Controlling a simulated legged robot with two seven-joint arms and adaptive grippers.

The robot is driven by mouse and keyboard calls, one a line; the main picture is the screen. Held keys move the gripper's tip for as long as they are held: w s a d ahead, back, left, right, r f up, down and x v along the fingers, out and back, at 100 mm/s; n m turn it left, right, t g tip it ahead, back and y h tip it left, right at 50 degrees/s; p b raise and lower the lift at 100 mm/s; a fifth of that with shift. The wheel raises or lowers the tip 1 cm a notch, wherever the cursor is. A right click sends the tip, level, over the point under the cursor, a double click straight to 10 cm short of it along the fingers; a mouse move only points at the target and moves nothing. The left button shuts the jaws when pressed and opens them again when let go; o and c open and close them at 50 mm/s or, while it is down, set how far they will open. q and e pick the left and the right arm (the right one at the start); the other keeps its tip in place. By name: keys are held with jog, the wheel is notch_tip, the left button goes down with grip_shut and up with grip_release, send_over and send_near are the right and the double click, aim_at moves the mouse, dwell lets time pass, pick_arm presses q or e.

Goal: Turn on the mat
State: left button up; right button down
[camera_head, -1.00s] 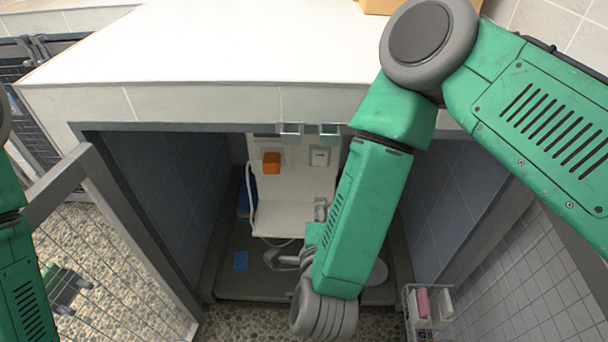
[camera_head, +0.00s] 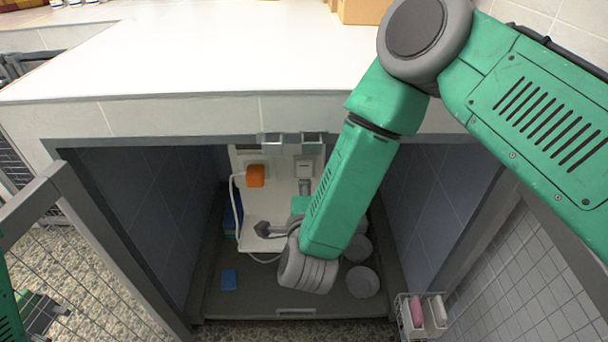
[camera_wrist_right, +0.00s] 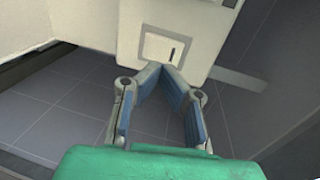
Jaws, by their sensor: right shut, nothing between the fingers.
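A white wall panel (camera_head: 262,205) stands at the back of the open kennel. It carries an orange plug (camera_head: 255,176) and, to the right of it, a pale square switch (camera_head: 304,165). My right gripper (camera_head: 304,187) is just below the switch in the head view, mostly hidden behind my forearm. In the right wrist view its blue-padded fingers (camera_wrist_right: 160,70) meet at the tips, empty, in front of the switch plate (camera_wrist_right: 155,47). Contact cannot be told. A grey mat-like floor (camera_head: 250,302) covers the kennel base. My left gripper (camera_head: 45,312) is at the lower left, its fingers unclear.
A white cable (camera_head: 236,205) loops from the plug. A blue block (camera_head: 229,279) and round grey bowls (camera_head: 362,281) sit on the kennel floor. A wire caddy (camera_head: 421,312) hangs at the right, the barred door (camera_head: 75,240) stands open at left, and a white counter (camera_head: 220,50) overhangs.

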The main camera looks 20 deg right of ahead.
aim_at(305, 166)
jog(key=shift+w+d+r, duration=0.1)
jog(key=shift+w+d, duration=0.1)
jog(key=shift+w, duration=0.5)
jog(key=shift+w+d+r, duration=0.1)
jog(key=shift+w+d, duration=0.1)
jog(key=shift+w, duration=0.5)
jog(key=shift+w+d+r, duration=0.1)
jog(key=shift+w+d, duration=0.1)
jog(key=shift+w, duration=0.5)
jog(key=shift+w+d+r+g+p, duration=0.15)
jog(key=shift+w+r+g+p, duration=0.2)
jog(key=shift+p, duration=0.4)
jog(key=shift+f, duration=0.3)
